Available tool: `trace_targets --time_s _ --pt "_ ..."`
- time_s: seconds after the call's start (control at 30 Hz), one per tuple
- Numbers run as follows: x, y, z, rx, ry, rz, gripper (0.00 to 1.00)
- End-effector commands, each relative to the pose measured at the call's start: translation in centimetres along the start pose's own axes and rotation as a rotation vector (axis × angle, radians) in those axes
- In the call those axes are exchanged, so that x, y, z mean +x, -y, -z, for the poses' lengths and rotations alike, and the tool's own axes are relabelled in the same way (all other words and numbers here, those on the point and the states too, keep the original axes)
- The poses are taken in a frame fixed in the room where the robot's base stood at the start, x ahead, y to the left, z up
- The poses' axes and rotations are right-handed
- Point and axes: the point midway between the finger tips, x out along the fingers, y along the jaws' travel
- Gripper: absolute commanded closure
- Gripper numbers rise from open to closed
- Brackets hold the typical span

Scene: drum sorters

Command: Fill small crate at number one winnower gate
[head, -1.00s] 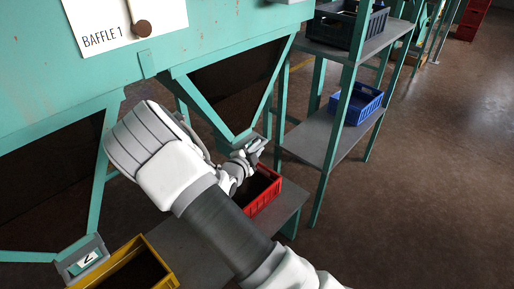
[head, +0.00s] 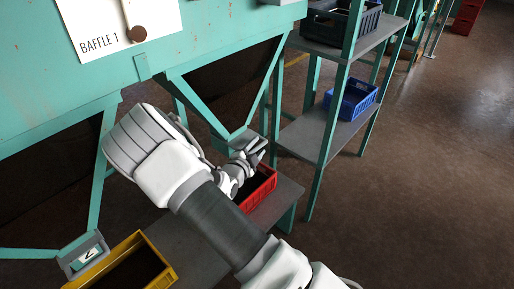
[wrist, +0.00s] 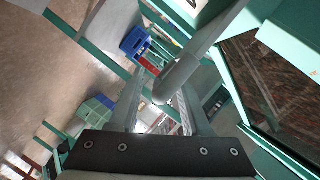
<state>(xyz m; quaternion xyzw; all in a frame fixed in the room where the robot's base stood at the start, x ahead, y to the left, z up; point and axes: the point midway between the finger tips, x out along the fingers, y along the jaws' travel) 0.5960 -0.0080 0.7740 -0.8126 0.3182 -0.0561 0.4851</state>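A small red crate (head: 268,196) stands on the low grey bench below the right-hand teal chute of the winnower (head: 200,60). Its inside looks dark, and my arm hides part of it. My gripper (head: 258,152) is just above the crate's far end, at the lower tip of that chute. Its fingers look spread, with nothing clearly held. In the wrist view my gripper (wrist: 158,100) shows both fingers apart, and a grey round-ended bar (wrist: 195,65) reaches across close to them. I cannot tell if they touch. The gate's number is hidden.
A yellow crate (head: 160,258) stands on the bench at left, below a gate with a number plate (head: 86,254). A shelf rack (head: 318,138) at right holds a blue crate (head: 352,100) and a dark crate (head: 322,25). The floor at right is clear.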

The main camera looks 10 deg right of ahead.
Motion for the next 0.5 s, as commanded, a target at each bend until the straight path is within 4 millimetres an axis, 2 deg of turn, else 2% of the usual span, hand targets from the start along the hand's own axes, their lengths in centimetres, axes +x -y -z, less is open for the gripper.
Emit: trace_targets --time_s 0.27,0.37,0.5 --pt "-0.2 0.1 0.0 0.000 0.000 0.000 0.53" --pt "-1.1 0.1 0.0 0.000 0.001 -0.001 0.53" --pt "-3.7 0.3 0.1 0.000 0.002 0.001 0.53"
